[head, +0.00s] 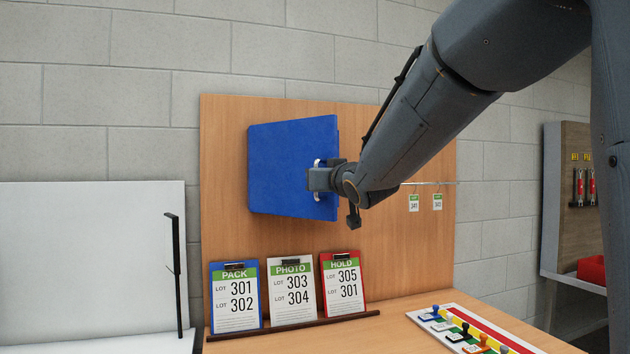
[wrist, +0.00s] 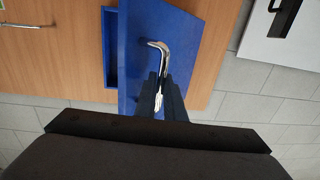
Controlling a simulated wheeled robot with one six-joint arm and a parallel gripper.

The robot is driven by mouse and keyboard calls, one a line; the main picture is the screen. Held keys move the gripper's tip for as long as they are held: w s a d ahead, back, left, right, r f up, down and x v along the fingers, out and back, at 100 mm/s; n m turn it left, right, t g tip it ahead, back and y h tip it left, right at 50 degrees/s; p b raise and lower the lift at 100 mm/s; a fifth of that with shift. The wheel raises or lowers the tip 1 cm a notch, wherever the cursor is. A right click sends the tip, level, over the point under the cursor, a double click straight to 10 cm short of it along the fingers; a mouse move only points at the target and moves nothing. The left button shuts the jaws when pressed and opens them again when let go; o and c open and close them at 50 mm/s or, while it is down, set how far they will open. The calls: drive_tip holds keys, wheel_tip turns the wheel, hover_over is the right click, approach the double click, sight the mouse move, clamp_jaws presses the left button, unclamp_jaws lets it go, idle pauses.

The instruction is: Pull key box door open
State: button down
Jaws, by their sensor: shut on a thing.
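The key box is blue and hangs on the wooden back panel; its door (head: 285,165) faces me in the head view. In the wrist view the door (wrist: 185,30) stands away from the box body (wrist: 111,45), and part of the dark inside shows beside it. The door is partly open. A curved silver handle (head: 317,185) is on the door; it also shows in the wrist view (wrist: 158,48). My gripper (head: 318,179) is shut on this handle, with its two dark fingers (wrist: 160,88) on either side. Most of the box inside is hidden.
Three clipboards, PACK (head: 235,297), PHOTO (head: 292,293) and HOLD (head: 342,285), stand on a ledge below the box. A rail with hanging tags (head: 414,203) is to the right. A tray of stamps (head: 470,335) lies on the counter. A white board (head: 85,265) stands left.

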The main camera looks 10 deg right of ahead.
drive_tip(key=shift+a+r, duration=0.1)
drive_tip(key=c, duration=1.8)
unclamp_jaws()
drive_tip(key=shift+a, duration=0.1)
drive_tip(key=shift+c, duration=0.2)
drive_tip(key=s+d+b, duration=0.1)
drive_tip(key=s, duration=0.6)
drive_tip(key=shift+s, duration=0.35)
drive_tip(key=shift+d, duration=0.1)
drive_tip(key=shift+c, duration=0.4)
